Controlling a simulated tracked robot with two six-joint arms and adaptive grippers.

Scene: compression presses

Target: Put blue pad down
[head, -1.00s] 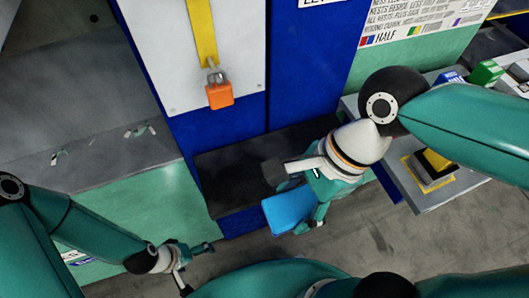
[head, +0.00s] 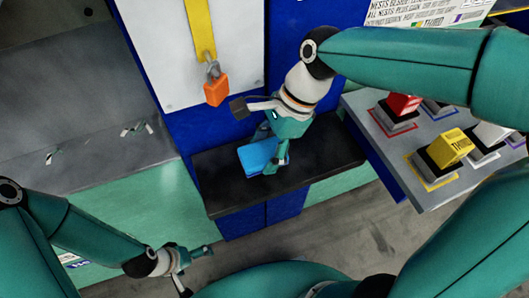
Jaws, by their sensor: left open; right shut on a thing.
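The blue pad (head: 257,157) is in the middle of the head view, over the black shelf (head: 220,200) on the front of the blue press. My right gripper (head: 268,150) is shut on the pad; its arm comes in from the upper right. The pad's far part is hidden by the gripper, and I cannot tell whether it touches the shelf. My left gripper (head: 193,267) is open and empty at the lower left, well apart from the pad.
A grey side table (head: 395,174) at the right holds a yellow block (head: 450,148), a red block (head: 402,105) and others on coloured squares. An orange padlock (head: 216,91) hangs from a yellow strap on the white panel. The shelf's right part is clear.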

